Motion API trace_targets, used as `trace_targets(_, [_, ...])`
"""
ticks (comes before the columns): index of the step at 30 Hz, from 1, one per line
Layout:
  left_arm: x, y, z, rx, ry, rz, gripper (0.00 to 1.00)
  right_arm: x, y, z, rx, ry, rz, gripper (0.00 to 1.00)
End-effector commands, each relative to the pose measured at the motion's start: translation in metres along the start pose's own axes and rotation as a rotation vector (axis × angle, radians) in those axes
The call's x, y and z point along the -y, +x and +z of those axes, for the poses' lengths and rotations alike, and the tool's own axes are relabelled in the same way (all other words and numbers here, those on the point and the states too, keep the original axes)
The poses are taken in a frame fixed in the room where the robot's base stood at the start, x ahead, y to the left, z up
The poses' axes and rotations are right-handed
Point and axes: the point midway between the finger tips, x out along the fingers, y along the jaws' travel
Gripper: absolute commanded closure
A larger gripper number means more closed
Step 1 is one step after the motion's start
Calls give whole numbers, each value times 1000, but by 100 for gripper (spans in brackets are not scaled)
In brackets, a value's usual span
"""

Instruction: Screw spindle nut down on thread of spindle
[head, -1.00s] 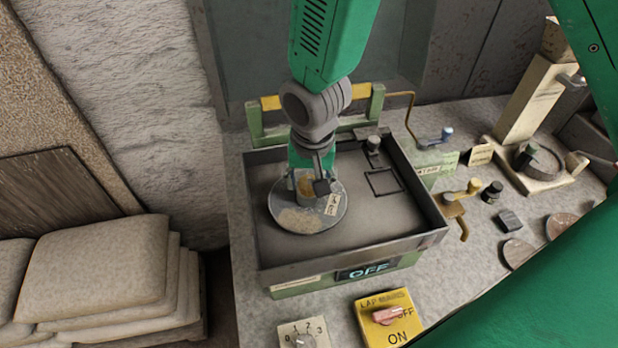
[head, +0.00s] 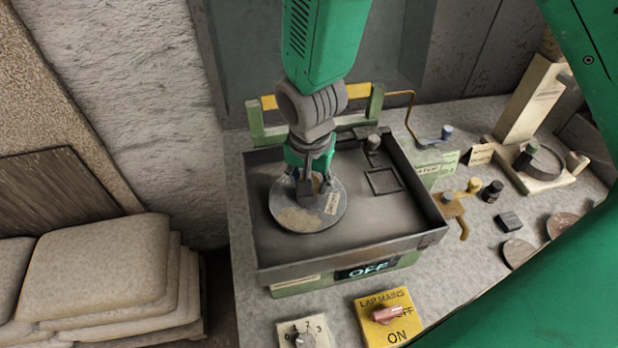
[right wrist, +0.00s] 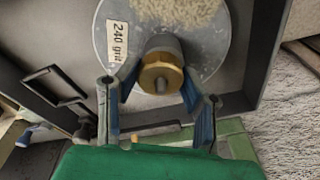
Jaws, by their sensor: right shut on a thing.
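The brass spindle nut (right wrist: 153,79) sits between the two blue-padded fingers of my right gripper (right wrist: 160,92) in the right wrist view. The grey tip of the spindle (right wrist: 160,87) shows in the middle of the nut. A grey collar (right wrist: 160,42) lies behind the nut, against the round lap disc (right wrist: 122,12) labelled "240 grit". In the head view my right gripper (head: 316,190) reaches down over the disc (head: 301,219) and mostly hides the nut. The gripper is shut on the nut. How far the nut is down the thread is hard to tell. My left gripper is not in view.
The disc lies inside a walled tray (head: 395,242) with an OFF display (head: 368,270) on its front. A yellow LAP MAINS switch (head: 392,318) and a numbered dial (head: 304,338) stand in front. Handles, discs and an upright stand (head: 530,98) crowd the right bench.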

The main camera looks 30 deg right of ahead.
Motion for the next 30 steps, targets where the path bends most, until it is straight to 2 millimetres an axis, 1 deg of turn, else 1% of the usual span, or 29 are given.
trace_targets(1, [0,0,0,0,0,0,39,1,0,-2,-11,101,12,98])
trace_targets(5, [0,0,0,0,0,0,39,2,0,-2,-26,391,46,98])
trace_targets(6, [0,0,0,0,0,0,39,2,0,-2,-32,485,57,100])
trace_targets(9, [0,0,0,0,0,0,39,2,0,-3,-39,678,77,100])
trace_targets(14, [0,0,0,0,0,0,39,2,1,-4,-47,870,99,100])
trace_targets(18, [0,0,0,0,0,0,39,2,1,-4,-55,1059,121,100])
trace_targets(21, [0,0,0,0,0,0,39,2,1,-4,-59,1171,135,100])
trace_targets(23, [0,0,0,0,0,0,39,2,2,-4,-61,1214,139,100])
trace_targets(30, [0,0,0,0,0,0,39,2,2,-4,-63,1239,142,100])
